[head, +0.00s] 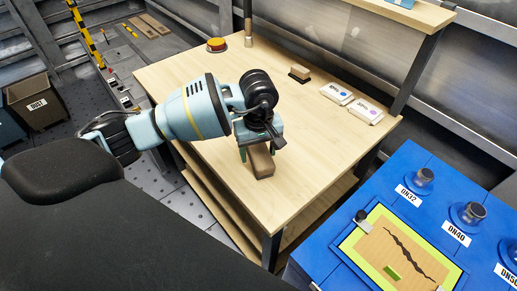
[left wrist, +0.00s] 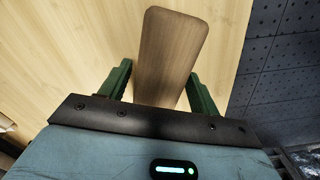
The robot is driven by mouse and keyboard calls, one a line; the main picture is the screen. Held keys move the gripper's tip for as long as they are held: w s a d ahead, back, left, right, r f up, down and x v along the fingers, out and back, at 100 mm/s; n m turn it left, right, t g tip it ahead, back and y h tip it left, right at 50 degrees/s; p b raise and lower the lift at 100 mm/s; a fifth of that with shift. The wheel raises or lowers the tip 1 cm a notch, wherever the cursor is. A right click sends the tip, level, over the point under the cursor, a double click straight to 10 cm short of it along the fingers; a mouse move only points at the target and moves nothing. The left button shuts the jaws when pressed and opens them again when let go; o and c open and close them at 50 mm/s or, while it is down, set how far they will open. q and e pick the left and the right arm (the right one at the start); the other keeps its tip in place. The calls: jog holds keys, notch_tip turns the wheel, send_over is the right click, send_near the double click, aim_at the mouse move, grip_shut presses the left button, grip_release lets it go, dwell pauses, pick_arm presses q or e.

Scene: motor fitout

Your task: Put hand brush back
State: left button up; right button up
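A brown wooden hand brush (head: 261,161) lies near the front edge of the wooden workbench (head: 205,140). My left gripper (head: 258,149) is directly over it, pointing down. In the left wrist view the brush's long rounded wooden body (left wrist: 168,50) lies between the two green fingers (left wrist: 158,70). A strip of bench shows between the left-hand finger and the wood, so the fingers look open around it. The right-hand finger appears close to the wood; contact cannot be told. The underside of the brush is hidden. My right gripper is not in view.
A smaller brown block with a dark base (head: 300,73), two white packets (head: 337,93) and a red-and-yellow round item (head: 216,44) lie farther back on the bench. A blue cabinet (head: 400,165) with labelled knobs stands at right. The bench's left part is clear.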

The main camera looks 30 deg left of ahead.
aim_at(259, 149)
pick_arm(q)
jog(key=shift+o, duration=0.4)
jog(key=shift+r, duration=0.1)
notch_tip(259, 149, up, 12)
dwell(0.4)
jog(key=shift+d, duration=0.1)
